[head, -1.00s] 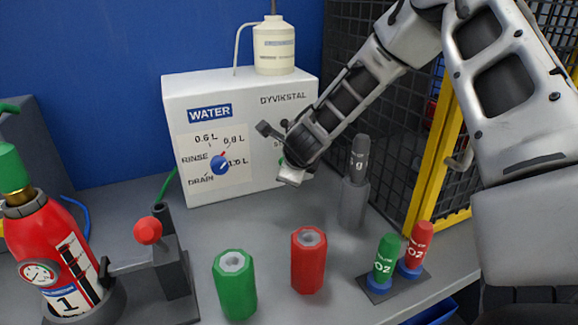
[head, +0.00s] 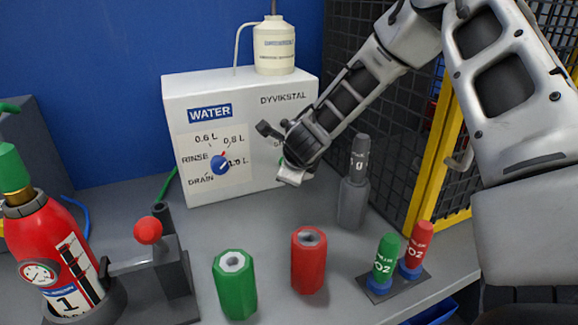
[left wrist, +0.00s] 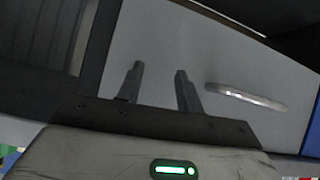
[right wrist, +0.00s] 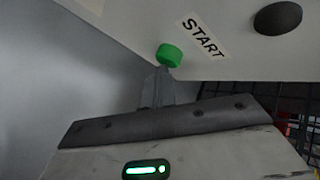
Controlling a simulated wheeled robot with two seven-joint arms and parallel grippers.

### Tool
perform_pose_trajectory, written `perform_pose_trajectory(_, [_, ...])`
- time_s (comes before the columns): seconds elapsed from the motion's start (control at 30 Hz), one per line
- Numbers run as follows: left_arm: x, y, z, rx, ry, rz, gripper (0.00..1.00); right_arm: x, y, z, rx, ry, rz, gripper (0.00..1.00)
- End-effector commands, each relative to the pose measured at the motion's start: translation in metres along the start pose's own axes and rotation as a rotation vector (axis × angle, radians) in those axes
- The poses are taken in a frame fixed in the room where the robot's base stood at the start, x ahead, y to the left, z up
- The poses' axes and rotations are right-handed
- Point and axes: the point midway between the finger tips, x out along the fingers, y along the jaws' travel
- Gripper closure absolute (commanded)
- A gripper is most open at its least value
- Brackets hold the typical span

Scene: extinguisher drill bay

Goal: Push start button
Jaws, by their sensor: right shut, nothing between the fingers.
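The white dispenser box (head: 240,120) stands against the blue wall, with a WATER dial on its front. Its green start button (right wrist: 170,55) shows beside the START label (right wrist: 203,38) in the right wrist view. In the head view, my right gripper (head: 289,178) covers most of the button and label. My right gripper is shut and empty; its fingertips (right wrist: 163,74) are right at the button's edge, and I cannot tell whether they touch it. My left gripper (left wrist: 158,72) is open and empty in the left wrist view, and is out of the head view.
A grey cylinder (head: 353,200) stands close to the right gripper. Green (head: 235,290) and red (head: 308,270) hex cylinders stand in front. A red extinguisher (head: 50,240) is at left. A mesh guard with a yellow post (head: 432,140) is at right.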

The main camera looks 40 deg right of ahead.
Motion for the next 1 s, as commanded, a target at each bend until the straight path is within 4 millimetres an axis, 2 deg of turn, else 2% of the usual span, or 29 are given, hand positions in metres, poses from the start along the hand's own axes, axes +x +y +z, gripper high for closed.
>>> perform_pose_trajectory(1.0, [-0.0025,0.0004,-0.0034,0.0,0.0,0.0,0.64,0.0068,-0.0063,0.0058,0.0,-0.002,-0.004,1.0])
